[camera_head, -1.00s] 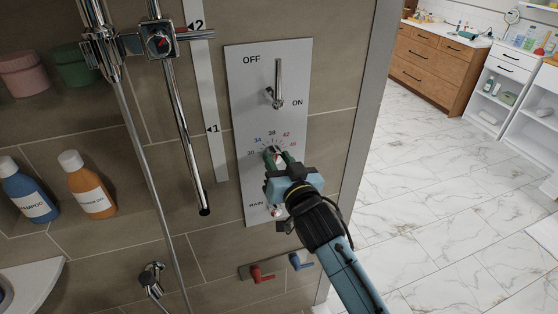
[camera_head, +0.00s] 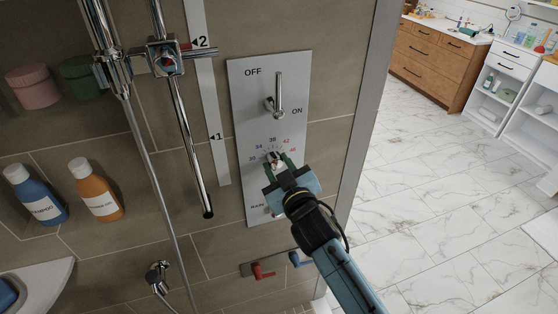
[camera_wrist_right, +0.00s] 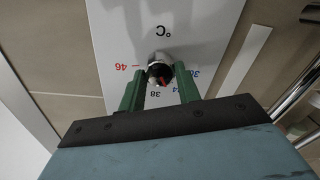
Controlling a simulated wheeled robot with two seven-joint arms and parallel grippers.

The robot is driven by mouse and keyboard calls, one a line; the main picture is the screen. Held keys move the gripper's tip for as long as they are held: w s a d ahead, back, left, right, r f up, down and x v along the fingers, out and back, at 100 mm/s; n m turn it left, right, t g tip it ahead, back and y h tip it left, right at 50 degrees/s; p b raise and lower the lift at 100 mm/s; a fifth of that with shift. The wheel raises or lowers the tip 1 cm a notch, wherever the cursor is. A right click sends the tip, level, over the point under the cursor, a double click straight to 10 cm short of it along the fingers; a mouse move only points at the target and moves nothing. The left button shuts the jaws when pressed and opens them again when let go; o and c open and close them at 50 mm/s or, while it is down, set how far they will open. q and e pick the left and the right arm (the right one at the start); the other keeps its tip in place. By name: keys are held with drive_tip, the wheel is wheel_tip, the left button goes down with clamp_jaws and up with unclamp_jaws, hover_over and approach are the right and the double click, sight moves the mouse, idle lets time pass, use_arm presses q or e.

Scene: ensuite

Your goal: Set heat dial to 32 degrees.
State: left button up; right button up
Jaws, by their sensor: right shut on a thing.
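The heat dial (camera_head: 275,157) is a small round metallic knob with a red mark, on the white control panel (camera_head: 255,125) on the tiled wall. Numbers run in an arc around it, blue on the low side and red on the high side. My right gripper (camera_head: 280,163) is shut on the dial, with its green fingers on either side. In the right wrist view the dial (camera_wrist_right: 160,70) shows between the fingertips (camera_wrist_right: 160,82), upside down. Its red mark lies near 38, on the 34 side; the exact reading is unclear. My left gripper is not in view.
A lever (camera_head: 279,95) with OFF and ON labels is above the dial. Red (camera_head: 263,271) and blue (camera_head: 299,259) taps are below the panel. A shower rail (camera_head: 184,120) is at left, with bottles (camera_head: 96,190) in a niche. Open marble floor (camera_head: 450,200) lies at right.

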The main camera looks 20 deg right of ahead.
drive_tip(key=n+p, duration=0.1)
drive_tip(key=n, duration=0.4)
drive_tip(key=shift+a+p, duration=0.1)
drive_tip(key=shift+p, duration=0.25)
drive_tip(key=shift+n, duration=0.3)
drive_tip(key=o, duration=1)
drive_tip(key=s, duration=0.4)
drive_tip(key=s+b, duration=0.1)
drive_tip(key=s, duration=0.8)
drive_tip(key=shift+s+d+r+b, duration=0.15)
drive_tip(key=shift+d+r+b, duration=0.1)
drive_tip(key=shift+d+b, duration=0.1)
drive_tip(key=shift+f, duration=0.1)
